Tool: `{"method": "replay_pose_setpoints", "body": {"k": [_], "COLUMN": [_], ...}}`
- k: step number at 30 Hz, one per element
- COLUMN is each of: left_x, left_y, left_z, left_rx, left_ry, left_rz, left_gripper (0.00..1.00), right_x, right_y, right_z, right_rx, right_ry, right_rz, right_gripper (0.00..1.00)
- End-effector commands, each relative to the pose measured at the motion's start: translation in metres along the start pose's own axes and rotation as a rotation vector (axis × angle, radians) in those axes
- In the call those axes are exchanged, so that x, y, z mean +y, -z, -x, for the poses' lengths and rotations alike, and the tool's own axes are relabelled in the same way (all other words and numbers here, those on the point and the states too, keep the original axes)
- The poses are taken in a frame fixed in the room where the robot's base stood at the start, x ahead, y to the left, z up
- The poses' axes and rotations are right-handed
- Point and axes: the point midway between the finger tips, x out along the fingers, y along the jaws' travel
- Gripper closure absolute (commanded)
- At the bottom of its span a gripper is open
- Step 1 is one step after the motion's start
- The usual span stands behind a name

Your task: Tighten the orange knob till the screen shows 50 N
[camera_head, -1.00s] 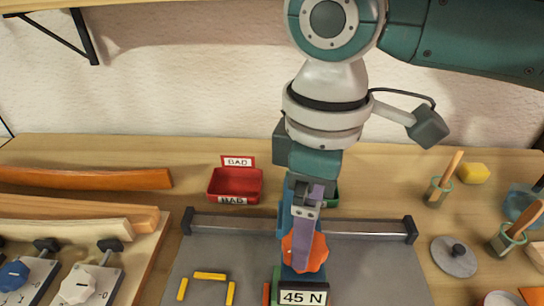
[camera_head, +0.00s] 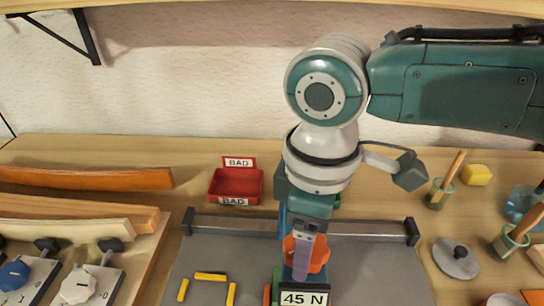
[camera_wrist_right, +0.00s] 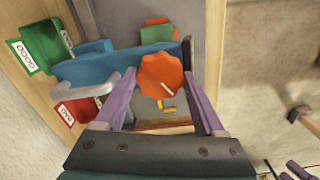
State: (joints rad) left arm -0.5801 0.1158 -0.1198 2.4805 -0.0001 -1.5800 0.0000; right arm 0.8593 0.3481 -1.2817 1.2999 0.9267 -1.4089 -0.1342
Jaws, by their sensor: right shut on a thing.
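The orange knob (camera_head: 320,256) sits on top of a blue clamp-like stand, just behind the small screen (camera_head: 303,298). The screen reads 45 N. My right gripper (camera_wrist_right: 161,76) comes down from above and is shut on the knob, with one purple finger on each side of it in the right wrist view. The knob (camera_wrist_right: 158,84) shows a pale mark on its top there. In the head view a purple finger hides part of the knob. My left gripper is not in view.
A red BAD tray (camera_head: 235,187) stands behind the grey mat, and a green GOOD tray (camera_wrist_right: 36,48) is partly hidden by my arm in the head view. A grey bar (camera_head: 240,227) runs along the mat's back. Yellow pieces (camera_head: 210,276) lie on the mat at left.

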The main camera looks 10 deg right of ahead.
Motion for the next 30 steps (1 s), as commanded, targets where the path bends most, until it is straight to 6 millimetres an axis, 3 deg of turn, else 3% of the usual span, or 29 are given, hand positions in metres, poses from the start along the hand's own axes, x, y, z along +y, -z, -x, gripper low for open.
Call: {"method": "replay_pose_setpoints", "body": {"k": [2,11,18,26,27,30], "left_x": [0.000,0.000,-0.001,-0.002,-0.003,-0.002], "left_y": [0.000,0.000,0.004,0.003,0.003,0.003], "left_z": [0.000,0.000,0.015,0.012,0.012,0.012], "left_rx": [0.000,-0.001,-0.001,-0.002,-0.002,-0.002], "left_ry": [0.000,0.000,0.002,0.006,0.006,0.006], "left_rz": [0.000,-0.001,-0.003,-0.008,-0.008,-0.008], "left_gripper": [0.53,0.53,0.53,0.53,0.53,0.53], "right_x": [0.000,0.000,-0.001,0.000,0.000,0.000], "right_y": [0.000,0.000,0.001,0.001,0.001,0.001], "right_z": [0.000,0.000,0.004,0.001,0.001,0.001], "right_rx": [0.000,0.000,0.001,0.002,0.002,0.001], "right_ry": [0.001,0.001,0.004,0.002,0.002,0.001], "right_rz": [0.000,0.000,-0.100,-0.113,-0.113,-0.113], "right_gripper": [0.49,0.83,0.84,0.84,0.24,0.13]}}
